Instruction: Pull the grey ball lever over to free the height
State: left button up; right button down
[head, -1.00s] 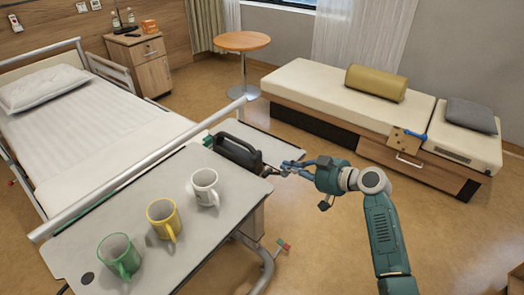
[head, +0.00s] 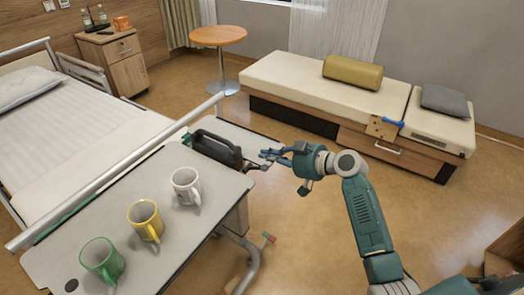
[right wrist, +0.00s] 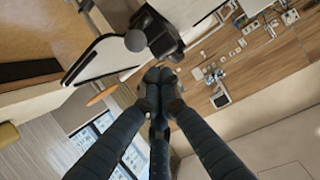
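The grey ball (right wrist: 135,40) of the lever shows in the right wrist view, in front of a black housing (right wrist: 162,36). In the head view the black housing (head: 214,148) sits at the far end of the grey overbed table (head: 217,214). My right gripper (head: 270,157) is just right of the housing; I cannot make out the ball clearly there. In the right wrist view the tips of my right gripper (right wrist: 158,82) are together with nothing visible between them. The ball is beyond them, and contact is not visible. My left gripper is not in view.
The bed (head: 75,145) is to the left. A bench (head: 300,85) stands behind my right arm. Floor between table and bench is open.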

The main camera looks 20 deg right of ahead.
pick_arm(q)
jog(key=b, duration=0.1)
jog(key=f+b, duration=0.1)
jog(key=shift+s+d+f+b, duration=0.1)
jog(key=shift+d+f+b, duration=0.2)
pick_arm(e)
jog(key=f+v, duration=0.2)
jog(key=v, duration=0.7)
jog(key=shift+s+d+r, duration=0.2)
jog(key=shift+s+d, duration=0.25)
jog(key=shift+d, duration=0.15)
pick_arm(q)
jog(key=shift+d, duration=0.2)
